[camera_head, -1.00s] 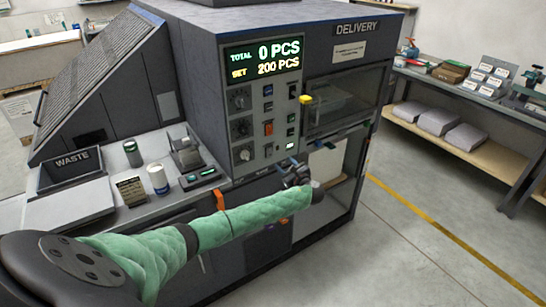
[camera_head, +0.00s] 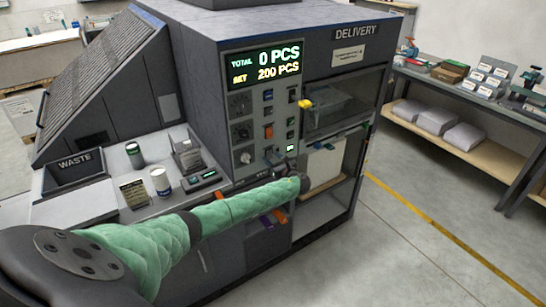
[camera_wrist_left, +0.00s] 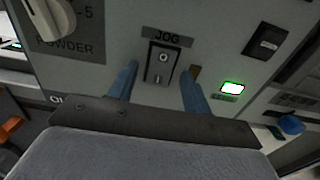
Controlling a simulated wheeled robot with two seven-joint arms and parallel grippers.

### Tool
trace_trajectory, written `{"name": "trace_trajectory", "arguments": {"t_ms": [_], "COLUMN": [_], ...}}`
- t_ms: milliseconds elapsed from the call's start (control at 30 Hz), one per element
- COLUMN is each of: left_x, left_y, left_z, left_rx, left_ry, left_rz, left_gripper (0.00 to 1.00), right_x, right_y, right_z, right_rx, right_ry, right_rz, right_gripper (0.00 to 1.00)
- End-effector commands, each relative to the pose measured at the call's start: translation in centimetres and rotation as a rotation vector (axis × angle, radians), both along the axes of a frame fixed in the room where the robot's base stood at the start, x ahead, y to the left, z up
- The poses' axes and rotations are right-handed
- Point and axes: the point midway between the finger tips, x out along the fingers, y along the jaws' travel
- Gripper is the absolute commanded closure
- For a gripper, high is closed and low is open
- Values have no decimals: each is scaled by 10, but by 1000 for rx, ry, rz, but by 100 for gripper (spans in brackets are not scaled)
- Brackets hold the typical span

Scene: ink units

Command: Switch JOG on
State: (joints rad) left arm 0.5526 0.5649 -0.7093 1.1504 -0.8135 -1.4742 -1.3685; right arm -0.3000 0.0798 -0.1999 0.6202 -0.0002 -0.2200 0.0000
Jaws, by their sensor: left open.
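The JOG switch (camera_wrist_left: 162,64) is a small dark plate with a metal toggle under a JOG label, on the grey control panel (camera_head: 250,111). I cannot tell for sure which way its lever points. In the left wrist view my left gripper (camera_wrist_left: 158,74) is open, with one blue finger on each side of the switch plate's lower part. Nothing is held between them. I cannot tell if a finger touches the panel. In the head view the left gripper (camera_head: 276,159) is at the panel's lower edge, small and partly hidden by its wrist. My right gripper is out of view.
A lit green indicator (camera_wrist_left: 232,88) and a dark rocker switch (camera_wrist_left: 265,41) sit right of JOG. The POWDER knob (camera_wrist_left: 50,15) is to its left. A yellow knob (camera_head: 305,104) sticks out by the delivery window. A blue knob (camera_wrist_left: 291,124) is at lower right.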

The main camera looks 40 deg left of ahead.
Motion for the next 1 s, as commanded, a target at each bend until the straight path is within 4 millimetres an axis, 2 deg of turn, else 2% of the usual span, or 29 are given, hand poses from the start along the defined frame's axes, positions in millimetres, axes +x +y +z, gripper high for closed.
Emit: {"name": "trace_trajectory", "arguments": {"t_ms": [300,367,533,567,767,1000], "left_x": [1,1,1,1,1,2], "left_y": [3,3,3,3,3,4], "left_z": [-1,-1,0,0,-5,-11], "left_rx": [-1,-1,-1,-1,20,140], "left_ry": [0,0,0,0,-8,-59], "left_rz": [0,0,0,0,1,0], "left_gripper": [51,61,94,96,96,96], "right_x": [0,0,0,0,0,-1], "right_y": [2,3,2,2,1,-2], "right_z": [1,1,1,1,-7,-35], "right_rx": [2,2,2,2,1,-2], "right_ry": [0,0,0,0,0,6], "right_rz": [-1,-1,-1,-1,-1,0], "right_gripper": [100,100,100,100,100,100]}}
